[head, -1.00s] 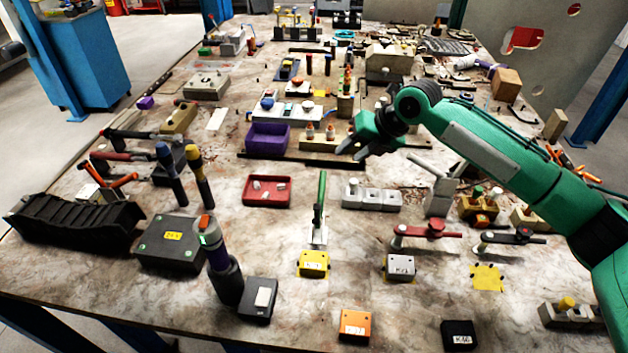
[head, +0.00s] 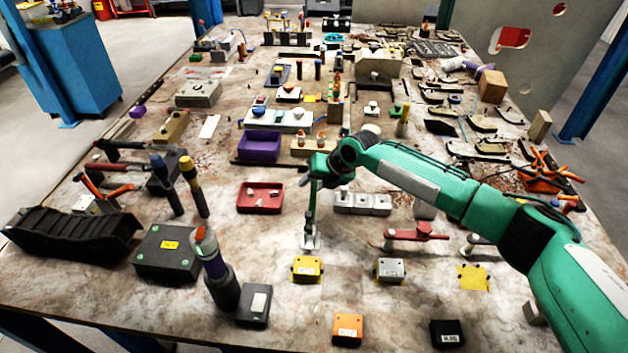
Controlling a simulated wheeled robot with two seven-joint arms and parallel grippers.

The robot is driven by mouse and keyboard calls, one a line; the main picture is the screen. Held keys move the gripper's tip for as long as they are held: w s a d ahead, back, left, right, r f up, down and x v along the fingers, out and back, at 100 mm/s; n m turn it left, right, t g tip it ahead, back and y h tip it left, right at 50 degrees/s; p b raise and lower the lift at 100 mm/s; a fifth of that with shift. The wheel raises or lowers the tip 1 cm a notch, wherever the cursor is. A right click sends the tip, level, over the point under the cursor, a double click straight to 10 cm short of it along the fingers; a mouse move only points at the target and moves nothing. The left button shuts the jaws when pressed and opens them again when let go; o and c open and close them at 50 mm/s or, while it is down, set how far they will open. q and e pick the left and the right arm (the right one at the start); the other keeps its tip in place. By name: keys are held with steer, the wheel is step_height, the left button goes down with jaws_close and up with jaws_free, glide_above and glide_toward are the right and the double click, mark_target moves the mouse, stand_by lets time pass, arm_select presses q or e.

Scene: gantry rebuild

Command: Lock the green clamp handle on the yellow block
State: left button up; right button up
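The green clamp handle (head: 311,212) stands nearly upright on its pale metal base (head: 311,240). The yellow block (head: 307,268) lies on the table just in front of that base. My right gripper (head: 309,181) is at the upper end of the handle and covers its top. Its fingers point down and to the left. I cannot tell whether they touch the handle or how far apart they are. My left gripper is not in view.
A red tray (head: 260,197) is left of the handle. A grey block (head: 390,270) lies right of the yellow one.

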mark_target(313, 190)
steer(key=shift+c, duration=0.5)
jaws_close()
steer(key=shift+s+r+n+t, duration=0.3)
steer(key=shift+s+r+t, duration=0.4)
steer(key=shift+t, duration=0.3)
steer(key=shift+s+r+n+t+b, duration=0.35)
steer(key=shift+s+r+t, duration=0.2)
steer(key=shift+r+t, duration=0.25)
steer(key=shift+s+r+n+t+y+b, duration=0.25)
steer(key=shift+s+r+t, duration=0.1)
steer(key=shift+s+t, duration=0.25)
steer(key=shift+s+r+n+t+y+b, duration=0.1)
steer(key=shift+s+r+n+t+y, duration=0.15)
steer(key=shift+s+t, duration=0.35)
steer(key=shift+w+r, duration=0.1)
